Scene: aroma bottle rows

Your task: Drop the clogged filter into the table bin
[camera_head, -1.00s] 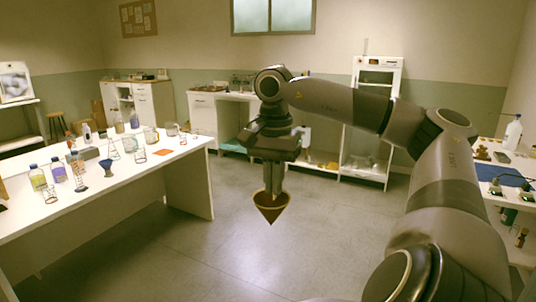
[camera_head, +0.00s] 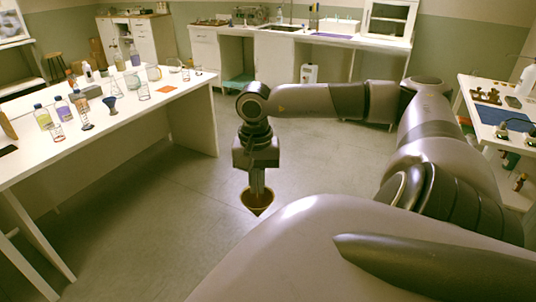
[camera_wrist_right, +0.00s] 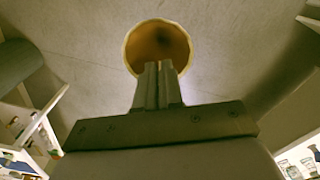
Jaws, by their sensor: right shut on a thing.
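The clogged filter (camera_head: 257,203) is a brown cone with a pale rim, point down. My right gripper (camera_head: 257,188) is shut on it and holds it in the air over the floor, to the right of the long white table. In the right wrist view the filter (camera_wrist_right: 158,48) shows its round open mouth, brown inside, at the tips of the closed fingers (camera_wrist_right: 158,72). I cannot make out the table bin for certain in these frames. My left gripper is not in view.
A side table (camera_head: 480,100) stands at the right. The floor (camera_head: 160,220) between them is clear.

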